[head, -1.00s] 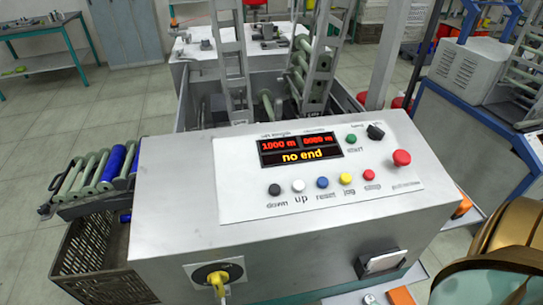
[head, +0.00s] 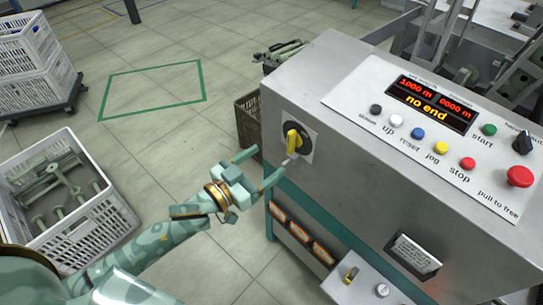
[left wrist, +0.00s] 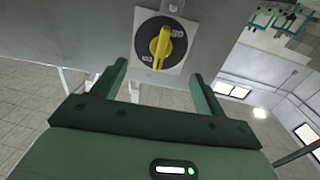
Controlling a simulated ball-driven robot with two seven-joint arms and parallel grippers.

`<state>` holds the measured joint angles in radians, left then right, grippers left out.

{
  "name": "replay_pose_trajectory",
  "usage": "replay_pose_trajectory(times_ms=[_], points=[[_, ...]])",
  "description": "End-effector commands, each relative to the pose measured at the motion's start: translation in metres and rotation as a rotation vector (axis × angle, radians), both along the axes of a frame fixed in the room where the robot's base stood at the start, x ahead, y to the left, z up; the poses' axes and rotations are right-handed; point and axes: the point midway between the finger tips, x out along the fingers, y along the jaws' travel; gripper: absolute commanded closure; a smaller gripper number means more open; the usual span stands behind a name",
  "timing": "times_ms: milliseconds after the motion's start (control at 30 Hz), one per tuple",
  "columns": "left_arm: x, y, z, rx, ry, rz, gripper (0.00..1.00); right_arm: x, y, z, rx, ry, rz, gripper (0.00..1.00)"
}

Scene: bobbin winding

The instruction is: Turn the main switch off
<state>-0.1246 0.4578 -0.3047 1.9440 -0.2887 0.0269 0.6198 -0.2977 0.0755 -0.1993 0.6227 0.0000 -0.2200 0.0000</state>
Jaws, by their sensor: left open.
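The main switch is a yellow rotary handle (head: 293,141) on a black round plate, on the front face of the grey machine (head: 340,120). In the left wrist view the yellow handle (left wrist: 161,46) stands nearly upright, slightly tilted, on its black dial with white marks too small to read surely. My left gripper (head: 265,168) is open and empty, just in front of and a little below the switch, apart from it. In the left wrist view its two fingers (left wrist: 157,85) point toward the switch, one on each side below it. My right gripper is not in view.
The control panel (head: 430,110) with several buttons and a lit "no end" display is on the machine's top. A white crate of bobbins (head: 105,225) stands on the floor at left. Stacked crates (head: 35,70) stand behind. Floor inside the green outline (head: 150,85) is clear.

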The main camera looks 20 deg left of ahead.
Motion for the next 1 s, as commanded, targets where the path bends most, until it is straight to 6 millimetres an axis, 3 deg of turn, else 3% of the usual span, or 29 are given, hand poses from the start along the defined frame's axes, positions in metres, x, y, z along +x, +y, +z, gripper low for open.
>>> replay_pose_trajectory(times_ms=[533,1000], points=[[0.066,-0.03,-0.004,0.002,0.001,0.001,0.27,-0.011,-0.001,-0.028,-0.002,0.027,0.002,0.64],[0.065,-0.03,-0.001,0.001,0.003,0.003,0.27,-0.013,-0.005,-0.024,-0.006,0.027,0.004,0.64]])
